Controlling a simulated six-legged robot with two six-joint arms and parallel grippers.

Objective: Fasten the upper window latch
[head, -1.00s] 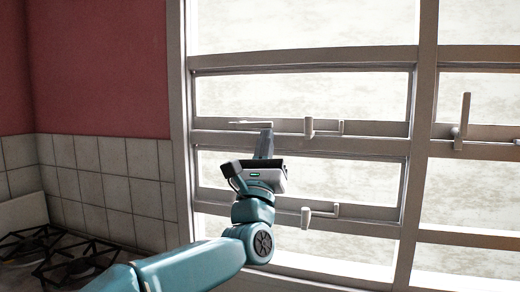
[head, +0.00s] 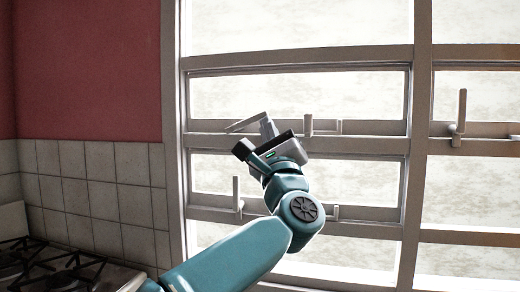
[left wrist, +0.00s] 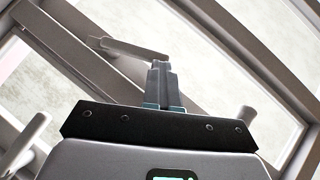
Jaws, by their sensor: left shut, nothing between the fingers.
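The upper latch lever (head: 244,123) is a pale flat bar on the upper rail of the left window. It slants up towards the right. In the left wrist view the lever (left wrist: 130,47) runs from the upper left to just beyond my fingertips. My left gripper (head: 267,127) is shut and empty, with its tips at the lever's right end. Its closed fingers (left wrist: 160,75) also show in the left wrist view. They look close to the lever or touching it; I cannot tell which. My right gripper is not in view.
Another upright handle (head: 309,125) stands on the same rail, just right of my gripper. A lower upright handle (head: 237,193) sits on the rail below. A handle (head: 460,115) is on the right window. A stove (head: 70,272) is at the lower left.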

